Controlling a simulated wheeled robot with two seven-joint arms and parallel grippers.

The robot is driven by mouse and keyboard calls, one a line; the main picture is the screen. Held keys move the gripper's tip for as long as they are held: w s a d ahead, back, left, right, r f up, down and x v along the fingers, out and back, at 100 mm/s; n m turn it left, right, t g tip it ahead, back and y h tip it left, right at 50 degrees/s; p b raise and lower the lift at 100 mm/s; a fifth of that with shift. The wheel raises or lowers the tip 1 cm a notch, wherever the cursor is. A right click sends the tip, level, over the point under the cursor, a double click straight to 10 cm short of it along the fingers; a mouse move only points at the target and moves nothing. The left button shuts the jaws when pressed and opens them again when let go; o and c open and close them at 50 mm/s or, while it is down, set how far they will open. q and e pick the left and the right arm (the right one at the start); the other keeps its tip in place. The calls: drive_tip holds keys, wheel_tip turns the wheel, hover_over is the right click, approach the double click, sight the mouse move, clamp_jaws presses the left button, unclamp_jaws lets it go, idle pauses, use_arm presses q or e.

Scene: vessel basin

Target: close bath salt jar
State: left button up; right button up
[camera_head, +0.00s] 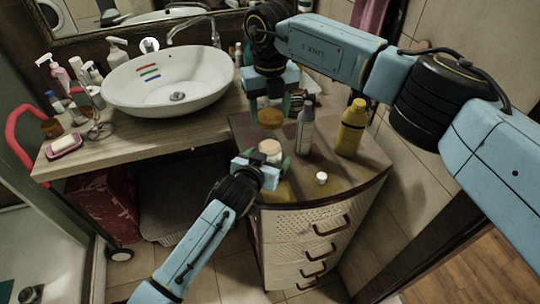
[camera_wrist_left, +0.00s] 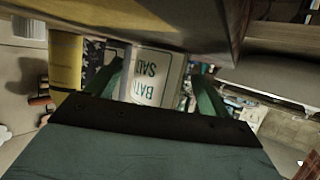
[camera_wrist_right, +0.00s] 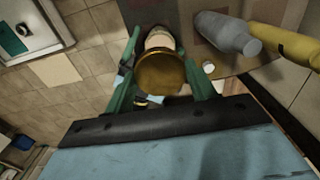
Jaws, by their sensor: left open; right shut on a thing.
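The bath salt jar (camera_head: 270,149) is a pale jar standing on the cabinet top, and its printed label shows in the left wrist view (camera_wrist_left: 153,76). My left gripper (camera_head: 263,164) is open, with one green finger on each side of the jar; I cannot tell whether they touch it. My right gripper (camera_head: 271,104) is shut on the round, golden-brown lid (camera_head: 270,118). The lid is held above the jar and appears apart from it in the head view. In the right wrist view the lid (camera_wrist_right: 160,73) partly covers the jar (camera_wrist_right: 159,38).
A grey bottle (camera_head: 305,128) and a yellow bottle (camera_head: 351,129) stand right of the jar. A small white cap (camera_head: 321,177) lies near the cabinet's front. The sink basin (camera_head: 170,80) and the wooden counter (camera_head: 75,171) are to the left. The cabinet's curved front edge is close.

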use_arm(q)
drive_tip(key=shift+c, duration=0.4)
drive_tip(key=c, duration=1.4)
use_arm(e)
hover_over(270, 142)
drive_tip(key=shift+f, duration=2.5)
drive_tip(key=shift+f, duration=0.9)
drive_tip(key=shift+f, duration=0.5)
